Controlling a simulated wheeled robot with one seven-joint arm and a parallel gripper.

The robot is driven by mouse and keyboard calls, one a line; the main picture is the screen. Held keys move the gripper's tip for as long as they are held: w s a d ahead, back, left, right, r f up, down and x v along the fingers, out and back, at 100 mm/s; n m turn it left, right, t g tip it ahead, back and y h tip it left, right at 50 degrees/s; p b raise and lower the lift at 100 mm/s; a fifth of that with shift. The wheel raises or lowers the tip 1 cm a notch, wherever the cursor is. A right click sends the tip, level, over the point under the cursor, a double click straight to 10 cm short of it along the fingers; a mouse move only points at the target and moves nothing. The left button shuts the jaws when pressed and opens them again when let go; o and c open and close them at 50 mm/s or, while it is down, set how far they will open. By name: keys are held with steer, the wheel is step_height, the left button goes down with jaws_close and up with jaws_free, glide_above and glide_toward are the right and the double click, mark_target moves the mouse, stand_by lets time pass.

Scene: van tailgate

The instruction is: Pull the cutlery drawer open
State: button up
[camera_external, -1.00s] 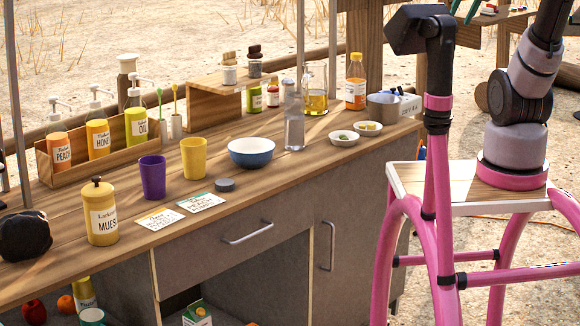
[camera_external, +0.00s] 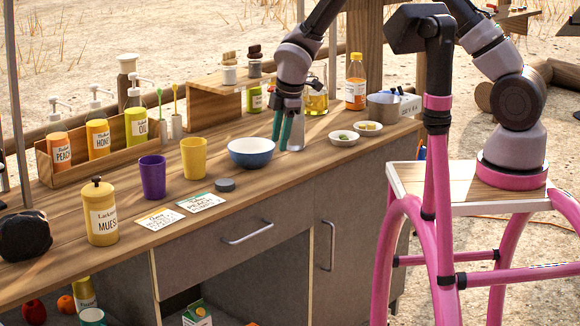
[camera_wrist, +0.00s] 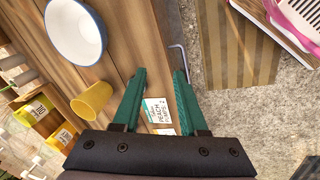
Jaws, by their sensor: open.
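The drawer (camera_external: 190,255) has a grey front under the wooden worktop and looks shut, flush with the cabinet. Its silver bar handle (camera_external: 248,233) is on the front. In the wrist view a bent bar handle (camera_wrist: 182,60) shows at the counter's edge, just past the right fingertip. My gripper (camera_external: 281,137) has teal fingers pointing down above the counter, behind the drawer handle and beside the blue bowl. It is open and empty; the wrist view shows a gap between the fingers (camera_wrist: 158,76). The clear bottle behind it is partly hidden.
The blue bowl (camera_external: 251,153), yellow cup (camera_external: 193,158), purple cup (camera_external: 152,177) and yellow canister (camera_external: 101,212) stand on the worktop. Two cards and a grey disc lie near its front edge. A cupboard door (camera_external: 345,250) with a vertical handle is right of the drawer. The space before the drawer is clear.

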mark_target(255, 234)
steer(key=s+a+f+n, duration=0.45)
steer(key=s+f, duration=0.35)
steer(key=f, duration=0.2)
steer(key=x, duration=0.7)
steer(key=s+x, duration=0.1)
steer(key=x, duration=0.3)
steer(key=shift+a+f, duration=0.2)
jaws_close()
steer(key=shift+w, duration=0.1)
